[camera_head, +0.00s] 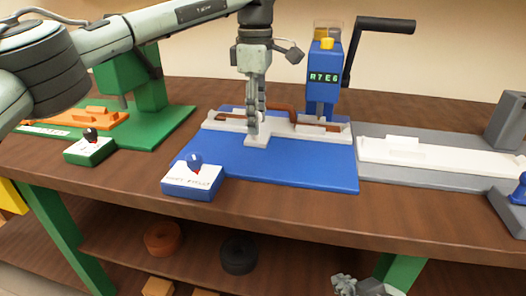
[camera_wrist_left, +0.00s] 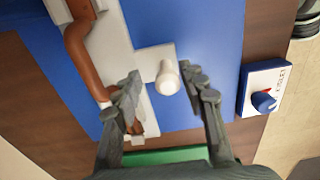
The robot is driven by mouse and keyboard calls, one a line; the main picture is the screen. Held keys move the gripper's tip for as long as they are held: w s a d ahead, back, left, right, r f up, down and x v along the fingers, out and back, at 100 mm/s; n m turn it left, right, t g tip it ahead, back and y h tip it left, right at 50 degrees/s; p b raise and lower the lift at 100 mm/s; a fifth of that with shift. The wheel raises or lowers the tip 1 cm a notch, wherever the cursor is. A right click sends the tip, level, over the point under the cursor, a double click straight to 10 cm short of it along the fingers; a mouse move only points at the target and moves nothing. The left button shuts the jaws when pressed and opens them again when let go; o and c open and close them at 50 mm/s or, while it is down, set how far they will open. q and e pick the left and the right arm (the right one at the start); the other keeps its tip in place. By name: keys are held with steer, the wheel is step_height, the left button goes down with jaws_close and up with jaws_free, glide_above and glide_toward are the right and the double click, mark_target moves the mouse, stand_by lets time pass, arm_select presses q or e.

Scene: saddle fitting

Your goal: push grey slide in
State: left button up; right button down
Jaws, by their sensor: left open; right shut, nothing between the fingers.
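On the blue base (camera_head: 300,165), a pale grey slide (camera_head: 225,126) carries a bent copper-brown pipe (camera_head: 283,110). The slide has a front tab with an upright pale knob, clear in the left wrist view (camera_wrist_left: 168,80). My left gripper (camera_head: 256,132) points down over this tab. It is open, with one finger on each side of the knob; I cannot tell whether either finger touches it. In the head view the fingers partly hide the knob. My right gripper (camera_head: 362,286) is shut and empty, low at the bottom edge, in front of the table and partly cut off.
A blue press with a display and black crank (camera_head: 385,25) stands behind the slide. A blue switch box (camera_head: 193,180) sits at front left. A green station (camera_head: 165,120) is left; a grey station (camera_head: 375,180) with an off-white slide (camera_head: 425,157) is right. The blue base's front is clear.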

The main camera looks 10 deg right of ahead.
arm_select(q)
steer(key=shift+r, duration=0.1)
steer(key=shift+s+r, duration=0.15)
steer(key=shift+r, duration=2.65)
